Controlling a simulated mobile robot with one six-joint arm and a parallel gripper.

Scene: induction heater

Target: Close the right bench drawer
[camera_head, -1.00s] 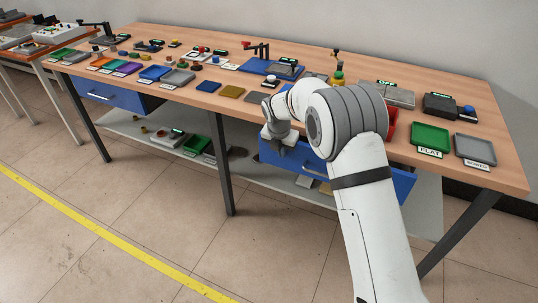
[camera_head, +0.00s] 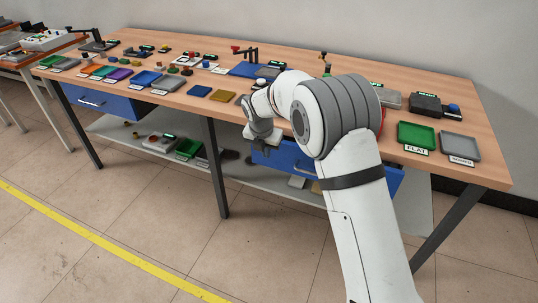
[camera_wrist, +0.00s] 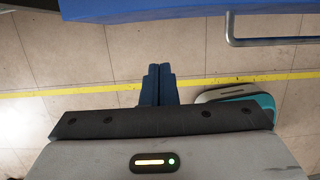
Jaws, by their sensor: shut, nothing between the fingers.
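The right bench drawer (camera_head: 287,154) is blue and hangs under the bench top, partly hidden by my arm. My gripper (camera_head: 258,142) is at the drawer's left end in the head view. In the wrist view my gripper (camera_wrist: 158,72) shows two dark fingers shut together and empty, with floor visible between the fingertips and the drawer.
The wooden bench top (camera_head: 300,105) holds trays and devices. The left drawer (camera_head: 100,100) looks shut. A bench leg (camera_head: 216,170) stands left of my gripper. A lower shelf (camera_head: 240,178) carries several items. The floor in front is clear, with a yellow line (camera_head: 105,250).

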